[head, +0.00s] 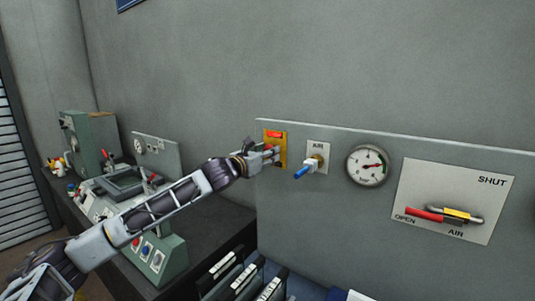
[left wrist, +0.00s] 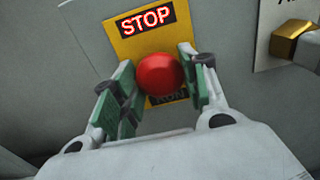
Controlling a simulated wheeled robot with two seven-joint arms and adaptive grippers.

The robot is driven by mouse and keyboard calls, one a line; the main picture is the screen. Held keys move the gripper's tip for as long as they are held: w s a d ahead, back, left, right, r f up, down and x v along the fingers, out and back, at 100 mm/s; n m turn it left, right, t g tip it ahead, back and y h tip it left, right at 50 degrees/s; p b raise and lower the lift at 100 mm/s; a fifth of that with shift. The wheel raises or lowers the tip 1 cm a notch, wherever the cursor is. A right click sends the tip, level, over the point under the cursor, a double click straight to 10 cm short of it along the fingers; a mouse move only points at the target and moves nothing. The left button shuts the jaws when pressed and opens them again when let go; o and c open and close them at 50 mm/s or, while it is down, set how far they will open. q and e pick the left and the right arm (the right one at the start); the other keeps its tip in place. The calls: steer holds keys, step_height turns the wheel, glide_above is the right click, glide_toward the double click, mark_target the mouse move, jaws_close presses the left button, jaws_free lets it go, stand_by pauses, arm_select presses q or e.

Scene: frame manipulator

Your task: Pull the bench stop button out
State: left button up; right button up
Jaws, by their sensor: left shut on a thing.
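The bench stop button is a round red knob (left wrist: 160,74) on a yellow plate (left wrist: 122,47) with a lit red STOP sign (left wrist: 146,19) above it. A dark label below the knob is partly hidden and reads in part "RUN". In the head view the yellow plate (head: 283,149) is on the grey upright panel, and my gripper hides the knob. My left gripper (head: 273,155) reaches it from the left. In the left wrist view its green-padded fingers (left wrist: 158,86) are shut on the red knob, one on each side. My right gripper is not in view.
Right of the plate are a blue-handled AIR valve (head: 305,168), a round gauge (head: 367,165) and a red-handled AIR lever (head: 425,214) on a white plate. Green machines (head: 160,259) stand at the left. Black files (head: 243,280) stand below the panel.

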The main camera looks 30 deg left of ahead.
arm_select(q)
steer(key=shift+s+f+p, duration=0.1)
steer(key=shift+s+p, duration=0.2)
steer(key=shift+s, duration=0.2)
steer(key=o, duration=1)
steer(key=shift+f, duration=0.1)
steer(key=shift+o, duration=1.2)
steer(key=shift+s, duration=0.15)
steer(key=shift+o, duration=0.9)
steer(key=shift+s+a+r, duration=0.2)
steer(key=shift+s+r, duration=0.05)
steer(key=shift+s, duration=0.05)
steer(key=s+a, duration=0.1)
steer(key=s, duration=0.6)
steer(key=shift+s, duration=0.2)
